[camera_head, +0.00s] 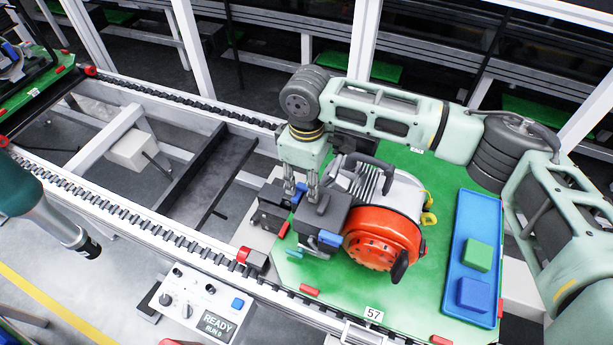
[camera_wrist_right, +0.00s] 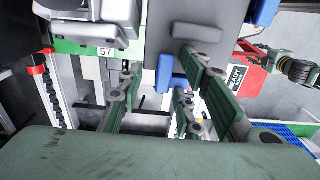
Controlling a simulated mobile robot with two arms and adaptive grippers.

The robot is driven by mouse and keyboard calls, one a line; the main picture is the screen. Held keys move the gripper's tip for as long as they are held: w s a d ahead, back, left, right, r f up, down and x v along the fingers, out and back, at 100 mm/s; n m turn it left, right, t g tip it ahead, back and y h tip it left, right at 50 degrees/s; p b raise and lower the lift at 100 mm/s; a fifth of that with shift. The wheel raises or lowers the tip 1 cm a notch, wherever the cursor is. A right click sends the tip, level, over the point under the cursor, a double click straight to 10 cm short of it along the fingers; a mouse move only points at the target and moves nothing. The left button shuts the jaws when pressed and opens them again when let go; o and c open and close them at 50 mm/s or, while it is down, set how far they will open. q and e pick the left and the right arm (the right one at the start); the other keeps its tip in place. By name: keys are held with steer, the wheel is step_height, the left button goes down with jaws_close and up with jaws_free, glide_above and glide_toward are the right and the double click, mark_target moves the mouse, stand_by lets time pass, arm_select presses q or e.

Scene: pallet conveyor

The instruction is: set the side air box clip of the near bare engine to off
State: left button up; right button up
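The engine (camera_head: 383,238), with a round orange-red cover and a silver finned body, sits on a green pallet (camera_head: 425,290). Beside it on the left are dark grey boxy parts (camera_head: 322,218) that look like the air box. A blue clip (camera_head: 330,239) is on its near side, and another blue piece (camera_head: 298,196) shows by the fingers. My right gripper (camera_head: 302,190) points down at the dark boxes, its fingers apart. In the right wrist view a blue clip (camera_wrist_right: 165,73) shows near the gap between the fingers (camera_wrist_right: 160,82); contact cannot be told.
A blue tray (camera_head: 452,262) with a green block (camera_head: 477,255) and a blue block (camera_head: 473,294) lies right of the engine. A control panel (camera_head: 200,303) reading READY stands in front of the conveyor rail. Another loaded pallet (camera_head: 35,92) is at far left.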

steer(key=shift+s+r, duration=0.15)
steer(key=shift+s, duration=0.2)
steer(key=shift+c, duration=1.1)
arm_select(q)
steer(key=shift+s, duration=0.25)
arm_select(e)
steer(key=shift+w, duration=0.1)
jaws_close()
arm_select(q)
steer(key=shift+r, duration=0.1)
